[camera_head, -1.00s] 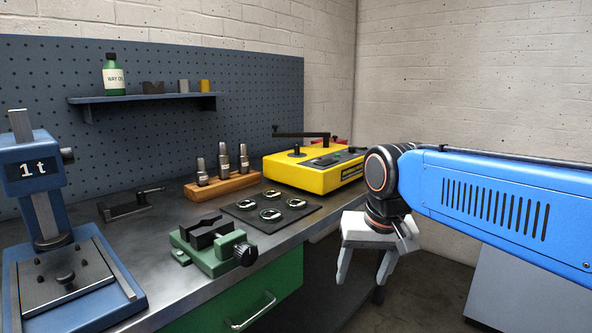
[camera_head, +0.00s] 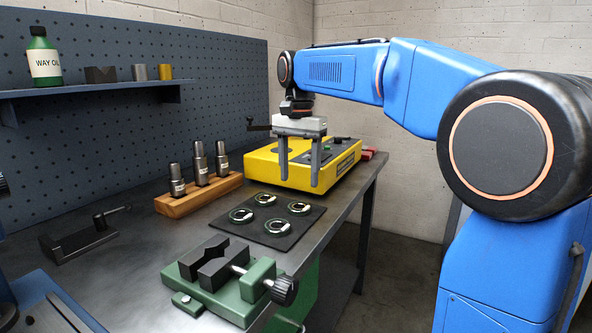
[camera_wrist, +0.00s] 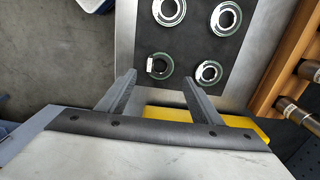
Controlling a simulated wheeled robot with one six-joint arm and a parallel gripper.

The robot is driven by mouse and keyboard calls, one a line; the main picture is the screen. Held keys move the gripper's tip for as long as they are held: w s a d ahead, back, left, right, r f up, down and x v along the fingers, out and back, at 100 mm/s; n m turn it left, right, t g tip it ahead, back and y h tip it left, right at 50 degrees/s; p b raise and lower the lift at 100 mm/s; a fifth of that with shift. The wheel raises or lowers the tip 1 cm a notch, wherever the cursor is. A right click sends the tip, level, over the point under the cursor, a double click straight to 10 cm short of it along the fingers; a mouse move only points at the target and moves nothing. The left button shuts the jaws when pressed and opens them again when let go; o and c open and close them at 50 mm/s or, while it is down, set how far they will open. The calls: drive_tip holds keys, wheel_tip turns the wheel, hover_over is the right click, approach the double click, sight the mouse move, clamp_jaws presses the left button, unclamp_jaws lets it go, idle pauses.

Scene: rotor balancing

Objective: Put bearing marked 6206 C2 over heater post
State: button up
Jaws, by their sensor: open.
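Several ring-shaped bearings lie flat on a black mat (camera_head: 259,234), one of them the near bearing (camera_head: 277,225). In the wrist view they show beyond my fingers, including a lower-left bearing (camera_wrist: 159,66) and a lower-right bearing (camera_wrist: 209,73). Their markings are too small to read, so I cannot tell which is 6206 C2. The yellow heater (camera_head: 262,167) stands behind the mat; its post is not clearly visible, with my gripper in front. My gripper (camera_head: 299,184) is open and empty, fingers pointing down, above the bench between mat and heater.
A wooden block (camera_head: 205,192) with several metal cylinders stands left of the mat. A green vise (camera_head: 228,283) is in front of it. A grey fixture (camera_head: 85,238) lies at left.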

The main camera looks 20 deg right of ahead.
drive_tip(key=shift+f, duration=3.95)
drive_tip(key=c, duration=0.8)
drive_tip(key=shift+r, duration=3)
